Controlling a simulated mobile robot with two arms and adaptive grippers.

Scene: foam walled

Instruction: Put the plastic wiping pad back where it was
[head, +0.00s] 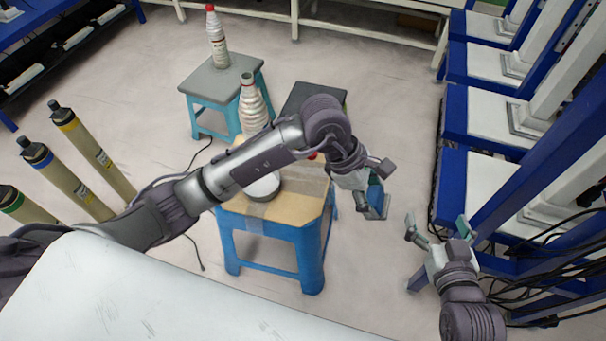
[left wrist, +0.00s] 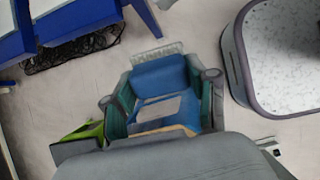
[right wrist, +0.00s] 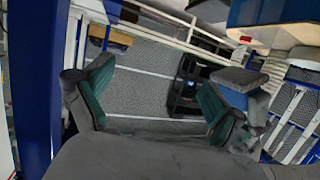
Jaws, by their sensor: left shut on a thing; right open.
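The wiping pad (head: 376,194) is a small blue piece between the fingers of my left gripper (head: 379,190). In the left wrist view the pad (left wrist: 160,75) shows as blue, with a greyish patch in its middle, and my left gripper (left wrist: 160,98) is shut on it. The held pad is in the air to the right of the blue stool (head: 285,238). My right gripper (head: 437,229) is open and empty, low at the right. In the right wrist view the gap of my right gripper (right wrist: 155,95) holds nothing.
The stool's tan top bears a white-ribbed bottle (head: 252,105), partly behind my left arm. Another stool (head: 222,85) with a red-capped bottle (head: 217,38) stands behind. Blue-and-white racks (head: 490,115) with cables line the right. A white surface (head: 150,295) is in front.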

